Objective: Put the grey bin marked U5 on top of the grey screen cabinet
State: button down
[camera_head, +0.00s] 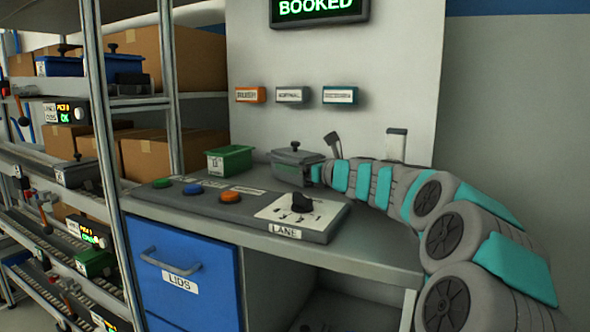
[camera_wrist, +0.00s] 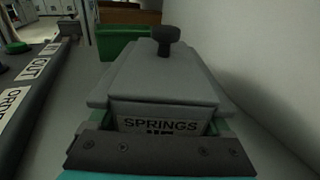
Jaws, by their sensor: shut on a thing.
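A grey bin (camera_head: 290,172) with a grey lid and a black knob sits at the back of the grey worktop in the head view. In the wrist view the bin (camera_wrist: 160,90) fills the middle; its label reads "SPRINGS", and the line below is partly hidden by my gripper. My gripper (camera_head: 317,172) is shut on the near end of the bin; its dark jaw bar (camera_wrist: 158,153) crosses the bottom of the wrist view. I cannot tell whether the bin is clear of the worktop. I cannot make out a grey screen cabinet in either view.
A green bin (camera_head: 229,160) stands left of the grey bin. A button panel (camera_head: 238,205) with a "LANE" knob lies in front. A blue "LIDS" drawer (camera_head: 187,272) is below. Shelves with boxes (camera_head: 150,155) stand left. A wall sign (camera_head: 318,10) reads "BOOKED".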

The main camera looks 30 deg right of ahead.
jog(key=shift+f, duration=0.2)
grip_release()
jog(key=shift+r, duration=0.1)
jog(key=v, duration=1.2)
